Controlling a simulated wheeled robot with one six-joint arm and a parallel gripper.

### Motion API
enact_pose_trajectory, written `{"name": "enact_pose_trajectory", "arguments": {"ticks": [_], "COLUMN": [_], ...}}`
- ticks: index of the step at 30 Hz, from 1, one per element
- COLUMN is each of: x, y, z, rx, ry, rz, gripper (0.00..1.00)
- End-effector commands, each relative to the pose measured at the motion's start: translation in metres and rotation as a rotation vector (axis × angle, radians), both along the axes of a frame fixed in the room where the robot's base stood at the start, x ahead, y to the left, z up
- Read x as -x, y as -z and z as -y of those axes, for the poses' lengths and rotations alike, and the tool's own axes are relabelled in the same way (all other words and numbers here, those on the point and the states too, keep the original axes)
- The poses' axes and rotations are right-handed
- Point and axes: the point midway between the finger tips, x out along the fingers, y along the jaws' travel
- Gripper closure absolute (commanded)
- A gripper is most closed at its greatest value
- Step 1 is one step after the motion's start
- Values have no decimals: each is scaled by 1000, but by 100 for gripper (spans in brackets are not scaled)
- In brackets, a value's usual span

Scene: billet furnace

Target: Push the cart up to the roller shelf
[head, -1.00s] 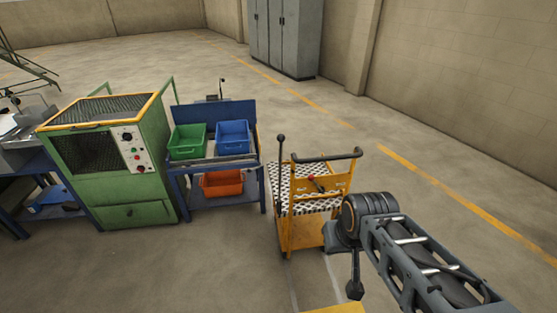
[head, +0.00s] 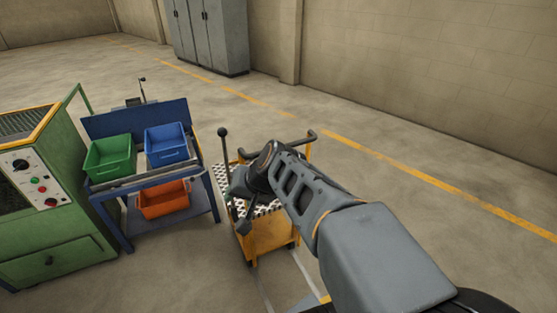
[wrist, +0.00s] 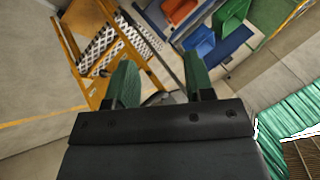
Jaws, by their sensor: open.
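The cart (head: 268,238) is yellow, with a perforated deck, a dark handlebar and a tall post with a black knob (head: 222,132). It stands just right of the blue stand with a grey strip along its front (head: 150,178), seemingly the roller shelf, with a narrow gap between them. My gripper (head: 240,188) is low over the cart's left side, close to the post, partly hidden by my arm. In the wrist view its green fingers (wrist: 160,78) are apart, with a dark rod running between them, seemingly the post. I cannot tell whether they touch it.
A green bin (head: 108,158) and a blue bin (head: 166,143) sit on the stand, an orange bin (head: 163,200) below. A green machine (head: 50,230) stands left. Grey lockers (head: 205,38) stand by the back wall. The floor right of the cart is open.

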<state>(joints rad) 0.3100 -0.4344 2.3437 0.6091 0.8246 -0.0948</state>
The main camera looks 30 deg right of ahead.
Motion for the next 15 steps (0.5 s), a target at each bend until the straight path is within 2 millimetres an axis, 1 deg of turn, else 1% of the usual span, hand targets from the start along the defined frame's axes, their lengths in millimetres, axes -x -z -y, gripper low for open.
{"name": "enact_pose_trajectory", "arguments": {"ticks": [1,2,3,5,6,8,9,12,15], "x": [-16,-25,-35,-49,-55,-62,-65,-66,-64], "y": [29,31,33,36,36,37,37,36,34], "z": [20,31,46,73,91,119,136,176,205], "rx": [-84,-134,-197,-282,-333,-401,-440,-518,-571], "ry": [108,167,242,355,423,521,579,701,785], "rz": [54,89,138,216,265,339,386,486,560], "gripper": [52,52,52,52,52,52,52,52,52]}}
